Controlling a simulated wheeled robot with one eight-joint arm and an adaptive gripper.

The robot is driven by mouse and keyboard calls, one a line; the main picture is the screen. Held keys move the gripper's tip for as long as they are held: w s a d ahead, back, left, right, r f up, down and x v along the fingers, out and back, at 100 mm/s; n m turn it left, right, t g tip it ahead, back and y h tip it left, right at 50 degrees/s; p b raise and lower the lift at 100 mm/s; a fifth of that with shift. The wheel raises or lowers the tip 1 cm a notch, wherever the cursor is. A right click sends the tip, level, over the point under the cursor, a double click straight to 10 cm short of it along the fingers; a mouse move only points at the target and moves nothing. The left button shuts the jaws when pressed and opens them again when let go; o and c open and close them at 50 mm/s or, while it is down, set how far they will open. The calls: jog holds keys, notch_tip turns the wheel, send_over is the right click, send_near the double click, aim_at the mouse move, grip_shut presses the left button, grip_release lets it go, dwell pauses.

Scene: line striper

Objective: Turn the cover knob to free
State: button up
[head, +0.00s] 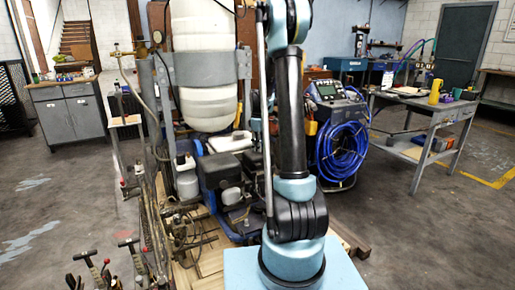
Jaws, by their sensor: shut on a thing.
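The line striper stands in the middle of the head view, partly behind my arm. It has a tall white tank (203,85) strapped by a grey bracket (200,69) and a dark engine unit (222,178) low on its blue frame. I cannot make out the cover knob or its position; it may be hidden behind my arm or too small to tell. My arm rises from the light-blue base at the bottom middle and leaves the top edge of the picture. My gripper does not show.
Wooden boards (205,262) lie under the machine. Hoses and levers crowd its left side. A coiled blue hose (342,148) stands to the right, beside a grey workbench (418,106) with a yellow jug (435,92). A grey cabinet (68,112) stands at left. Floor is open on both sides.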

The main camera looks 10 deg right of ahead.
jog(key=m, duration=1.2)
jog(key=shift+m, duration=0.4)
dwell(0.3)
jog(key=o, duration=1.1)
notch_tip(320, 180, up, 12)
